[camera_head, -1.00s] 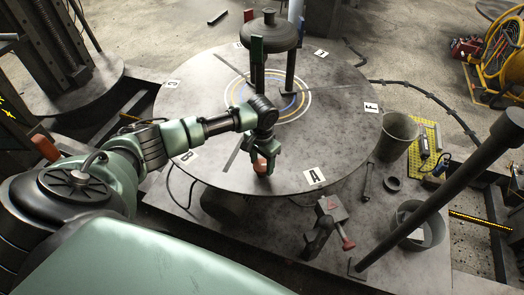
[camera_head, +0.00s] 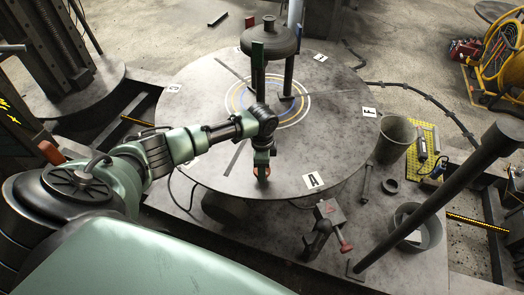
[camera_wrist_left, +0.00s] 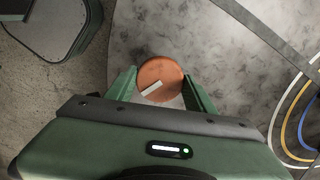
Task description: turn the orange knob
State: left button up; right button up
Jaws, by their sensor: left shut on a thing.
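The orange knob (camera_wrist_left: 160,79) is a round disc with a pale bar mark across its face, in the left wrist view. It sits near the front edge of the round grey table, to the left of label A. My left gripper (camera_wrist_left: 160,88) has one green finger on either side of the knob and is shut on it. In the head view the gripper (camera_head: 262,168) points down at the table edge, and only a small bit of orange shows behind its fingers. My right gripper is not in view.
A bucket (camera_head: 394,138), a yellow mat (camera_head: 416,160) and a red-handled clamp (camera_head: 330,222) lie to the right. A dark slanted pole (camera_head: 440,195) crosses the right side.

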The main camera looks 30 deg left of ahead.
pick_arm(q)
jog(key=shift+m, duration=0.7)
jog(key=o, duration=1.4)
notch_tip(320, 180, up, 8)
jog(key=shift+f+b, duration=0.1)
jog(key=shift+b, duration=0.65)
